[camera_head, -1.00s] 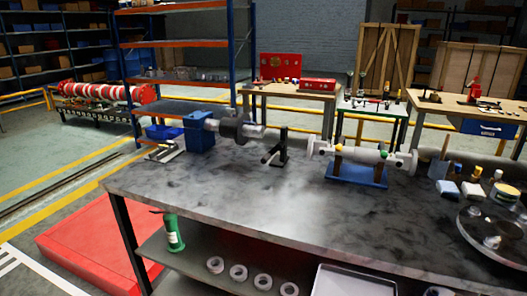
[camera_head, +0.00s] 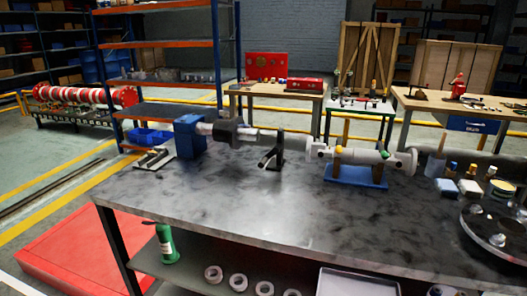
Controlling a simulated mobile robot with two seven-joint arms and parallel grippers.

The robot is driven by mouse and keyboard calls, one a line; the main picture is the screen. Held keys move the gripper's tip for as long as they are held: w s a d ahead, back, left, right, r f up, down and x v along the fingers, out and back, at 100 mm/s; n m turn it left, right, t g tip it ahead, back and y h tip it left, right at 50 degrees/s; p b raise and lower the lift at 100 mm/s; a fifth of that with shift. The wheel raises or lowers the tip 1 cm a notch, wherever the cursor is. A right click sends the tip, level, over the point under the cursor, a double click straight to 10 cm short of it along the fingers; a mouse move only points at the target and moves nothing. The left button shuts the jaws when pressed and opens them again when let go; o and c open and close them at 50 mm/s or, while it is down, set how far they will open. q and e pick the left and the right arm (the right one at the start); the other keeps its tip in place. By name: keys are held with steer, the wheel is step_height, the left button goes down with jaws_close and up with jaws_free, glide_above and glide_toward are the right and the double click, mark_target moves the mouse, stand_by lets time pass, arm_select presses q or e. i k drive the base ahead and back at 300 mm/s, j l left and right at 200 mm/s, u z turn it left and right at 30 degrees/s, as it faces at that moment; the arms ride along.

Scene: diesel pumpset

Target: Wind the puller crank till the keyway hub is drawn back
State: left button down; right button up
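On the dark workbench (camera_head: 240,200), a horizontal shaft assembly runs from a blue block (camera_head: 189,138) at its left end. A dark grey hub-like collar (camera_head: 223,131) sits around the shaft, just right of the block. Further right a black upright stand carries a slanted grey crank-like handle (camera_head: 268,158); it looks like the puller crank, but I cannot be sure. The keyway itself is too small to make out. Neither of my grippers is in view.
A pale flanged pipe with yellow and green knobs rests on a blue cradle (camera_head: 355,176). A round dark plate (camera_head: 495,230) and several small containers stand at the right. A green bottle (camera_head: 167,244) and several rings are on the lower shelf (camera_head: 190,268). The bench's front middle is clear.

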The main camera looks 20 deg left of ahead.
mark_target(278, 148)
steer(key=j+z, duration=0.25)
steer(key=j, duration=0.3)
steer(key=j+z, duration=0.2)
steer(key=j, duration=0.35)
steer(key=k+j+z, duration=0.25)
steer(key=j, duration=0.25)
steer(key=i, duration=0.1)
